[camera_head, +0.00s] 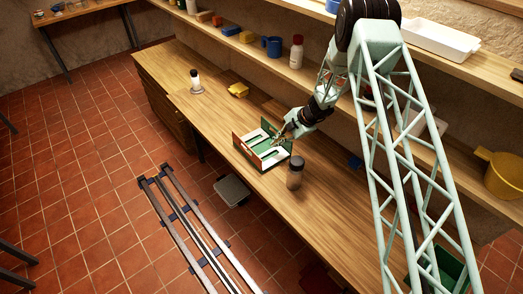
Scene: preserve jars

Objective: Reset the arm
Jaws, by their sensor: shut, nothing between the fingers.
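My gripper (280,136) is at the end of my pale green lattice arm, which reaches over the wooden workbench (215,105). It is small in the view and is shut with nothing held. Its fingertips are over or at the right side of a green and white tray-like holder (244,157) with a reddish front wall. I cannot tell whether they touch it. A jar with a dark lid (295,173) stands upright on the bench, just right of the holder. Another jar, clear with a dark upper part (196,82), stands farther back on the bench.
A yellow block (238,90) lies on the bench behind the holder. A shelf (310,78) along the wall carries a blue mug (272,46), a white bottle (296,52) and a yellow pot (503,176). Floor rails (188,226) run in front of the bench.

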